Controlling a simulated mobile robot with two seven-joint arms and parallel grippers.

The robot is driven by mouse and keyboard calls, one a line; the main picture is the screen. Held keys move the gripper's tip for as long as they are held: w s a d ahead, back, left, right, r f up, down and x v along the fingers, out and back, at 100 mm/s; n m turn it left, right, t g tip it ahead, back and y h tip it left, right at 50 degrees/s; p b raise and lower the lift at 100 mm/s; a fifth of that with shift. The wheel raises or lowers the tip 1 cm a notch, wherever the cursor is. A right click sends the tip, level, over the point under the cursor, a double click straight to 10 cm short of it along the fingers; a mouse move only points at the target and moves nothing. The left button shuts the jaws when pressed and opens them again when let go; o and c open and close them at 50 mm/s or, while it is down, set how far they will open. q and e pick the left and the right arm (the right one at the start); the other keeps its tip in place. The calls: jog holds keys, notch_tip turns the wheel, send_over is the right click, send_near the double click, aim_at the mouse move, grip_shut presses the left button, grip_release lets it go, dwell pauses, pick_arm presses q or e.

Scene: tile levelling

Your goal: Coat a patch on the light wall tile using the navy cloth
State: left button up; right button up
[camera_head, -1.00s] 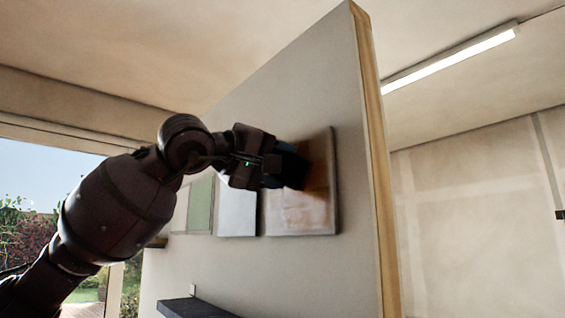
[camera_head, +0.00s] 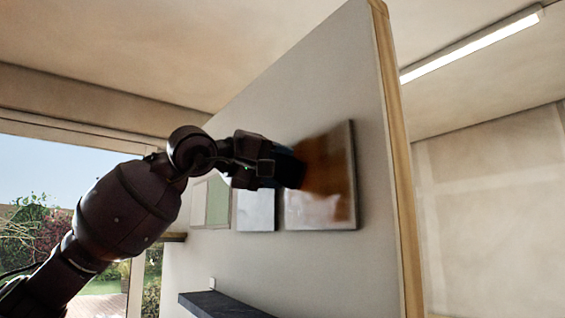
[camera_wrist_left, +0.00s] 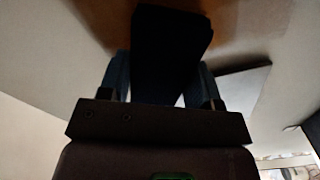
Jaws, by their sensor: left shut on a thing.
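The light wall tile (camera_head: 318,212) hangs on the partition wall in the head view. A brown coat (camera_head: 330,168) covers much of its upper and right area; the lower left is pale and glossy. My left gripper (camera_head: 272,168) is shut on the dark navy cloth (camera_head: 291,167), which is at the tile's left side. In the left wrist view the cloth (camera_wrist_left: 170,50) sits between the two fingers, in front of the brown area. Whether the cloth touches the tile is hard to tell. My right gripper is not in view.
A smaller pale tile (camera_head: 256,208) and a greenish panel (camera_head: 217,203) hang to the left on the same wall. A dark shelf (camera_head: 222,305) juts out below. The wall ends at a wooden edge (camera_head: 398,150) on the right.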

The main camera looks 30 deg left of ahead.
pick_arm(q)
jog(key=shift+w+a, duration=0.1)
jog(key=shift+a, duration=0.05)
jog(key=b+v, duration=0.2)
jog(key=v, duration=0.4)
jog(key=shift+b, duration=0.35)
dwell(0.5)
jog(key=b+v, duration=0.1)
jog(key=v, duration=0.2)
dwell(0.3)
